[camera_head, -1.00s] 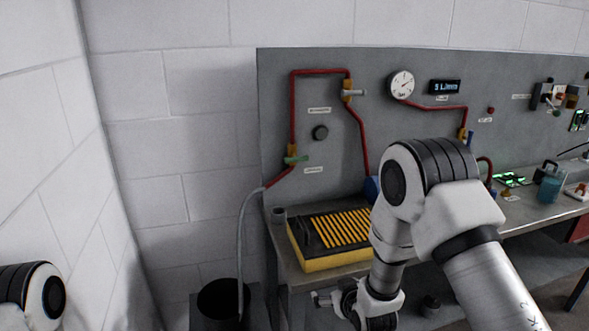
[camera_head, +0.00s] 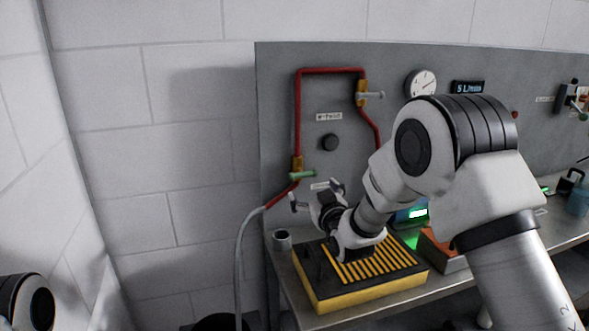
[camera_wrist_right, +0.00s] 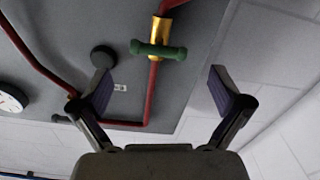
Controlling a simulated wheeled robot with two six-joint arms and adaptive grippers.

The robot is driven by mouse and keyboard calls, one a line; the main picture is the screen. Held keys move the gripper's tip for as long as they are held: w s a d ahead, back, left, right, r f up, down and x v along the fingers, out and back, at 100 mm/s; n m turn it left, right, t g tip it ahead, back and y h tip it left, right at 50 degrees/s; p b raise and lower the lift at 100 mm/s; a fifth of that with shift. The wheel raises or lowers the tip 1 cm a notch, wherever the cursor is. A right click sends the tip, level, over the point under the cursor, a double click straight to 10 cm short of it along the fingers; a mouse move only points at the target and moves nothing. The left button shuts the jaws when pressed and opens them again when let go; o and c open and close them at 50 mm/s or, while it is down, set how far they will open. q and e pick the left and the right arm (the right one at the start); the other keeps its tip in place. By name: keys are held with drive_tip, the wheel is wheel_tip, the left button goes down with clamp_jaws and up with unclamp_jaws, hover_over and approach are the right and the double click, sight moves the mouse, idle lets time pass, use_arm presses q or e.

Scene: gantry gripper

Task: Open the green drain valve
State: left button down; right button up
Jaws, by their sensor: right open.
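The green drain valve (camera_head: 302,175) sits on the red pipe at the left of the grey panel. Its green handle lies about level, across the pipe, below a brass body (camera_head: 297,162). In the right wrist view the green handle (camera_wrist_right: 158,50) shows beyond the fingertips, between their lines. My right gripper (camera_head: 313,192) is just below and in front of the valve in the head view, open and empty. Its two spread fingers (camera_wrist_right: 161,92) also show in the right wrist view, apart from the handle. My left gripper is out of view.
A black and yellow slatted tray (camera_head: 360,290) stands on the bench under my right arm. A grey hose (camera_head: 241,250) hangs from the red pipe. Another valve (camera_head: 363,94) and a round black knob (camera_head: 329,142) are on the panel.

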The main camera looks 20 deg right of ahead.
sight(304, 176)
drive_tip(key=w, duration=0.1)
drive_tip(key=w+r+p, duration=0.1)
drive_tip(key=w, duration=0.1)
drive_tip(key=shift+w+r, duration=0.1)
drive_tip(key=shift+w, duration=0.15)
drive_tip(key=w, duration=0.3)
drive_tip(key=w+p, duration=0.1)
drive_tip(key=shift+w+a+f, duration=0.1)
drive_tip(key=shift+w+f, duration=0.2)
drive_tip(key=shift+f, duration=0.1)
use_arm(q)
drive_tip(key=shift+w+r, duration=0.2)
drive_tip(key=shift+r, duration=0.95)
use_arm(e)
drive_tip(key=shift+s, duration=0.1)
drive_tip(key=shift+s+r, duration=0.1)
drive_tip(key=shift+r, duration=0.05)
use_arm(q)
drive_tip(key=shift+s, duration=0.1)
use_arm(e)
drive_tip(key=c, duration=0.9)
